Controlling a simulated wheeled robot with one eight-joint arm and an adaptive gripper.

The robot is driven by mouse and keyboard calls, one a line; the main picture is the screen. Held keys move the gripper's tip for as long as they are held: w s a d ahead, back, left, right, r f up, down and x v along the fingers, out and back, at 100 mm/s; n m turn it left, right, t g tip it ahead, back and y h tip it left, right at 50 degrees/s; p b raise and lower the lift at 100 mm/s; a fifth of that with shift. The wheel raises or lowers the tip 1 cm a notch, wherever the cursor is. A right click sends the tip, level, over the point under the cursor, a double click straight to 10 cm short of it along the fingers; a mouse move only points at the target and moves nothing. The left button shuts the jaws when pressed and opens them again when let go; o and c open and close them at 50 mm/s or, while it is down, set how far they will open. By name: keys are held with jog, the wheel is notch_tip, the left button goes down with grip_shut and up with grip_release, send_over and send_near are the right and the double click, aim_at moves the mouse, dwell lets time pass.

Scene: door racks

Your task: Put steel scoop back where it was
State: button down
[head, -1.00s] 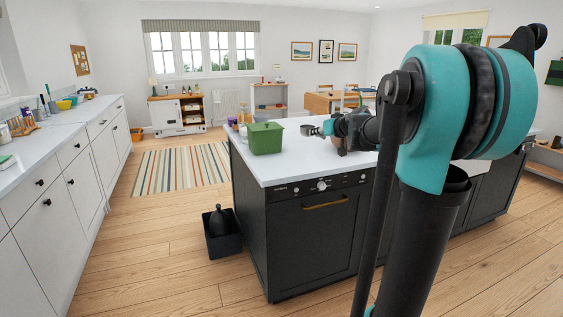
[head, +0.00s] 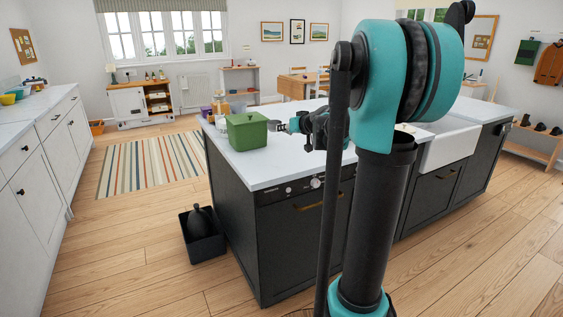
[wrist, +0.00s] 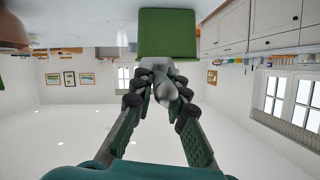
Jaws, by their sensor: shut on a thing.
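The steel scoop (wrist: 163,88) is a shiny grey metal piece between my fingertips in the wrist view. My gripper (wrist: 160,90) is shut on it and holds it in front of a green box (wrist: 167,35). In the head view, my gripper (head: 292,125) is over the island top, just right of the green box (head: 247,132), with the grey end of the scoop (head: 274,125) pointing at the box. The wrist picture is upside down. I cannot tell whether the scoop touches the box.
The white island top (head: 285,165) is clear in front of the box. Small jars (head: 219,106) stand behind it. A white sink (head: 448,145) is at the right. A dark bin (head: 203,238) stands on the floor left of the island. A striped rug (head: 150,163) lies beyond.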

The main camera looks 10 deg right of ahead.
aim_at(284, 169)
notch_tip(284, 169, down, 14)
jog(key=shift+r, duration=0.1)
dwell(0.4)
jog(key=c, duration=1.5)
grip_release()
jog(key=shift+s, duration=0.1)
jog(key=v, duration=1.2)
jog(key=s+a+f+g, duration=0.2)
jog(key=s+a+f, duration=0.15)
jog(key=s, duration=0.25)
jog(key=s+a+f+g, duration=0.2)
jog(key=s+a+f, duration=0.1)
jog(key=s+f, duration=0.15)
jog(key=s+d+f+m+g+h, duration=0.1)
jog(key=s+f, duration=0.3)
jog(key=s, duration=0.5)
jog(key=s+d+f+m+g+h, duration=0.1)
jog(key=s+f+g+h, duration=0.2)
jog(key=s, duration=0.6)
notch_tip(284, 169, down, 2)
jog(key=shift+d+h, duration=0.35)
jog(key=shift+h, duration=0.15)
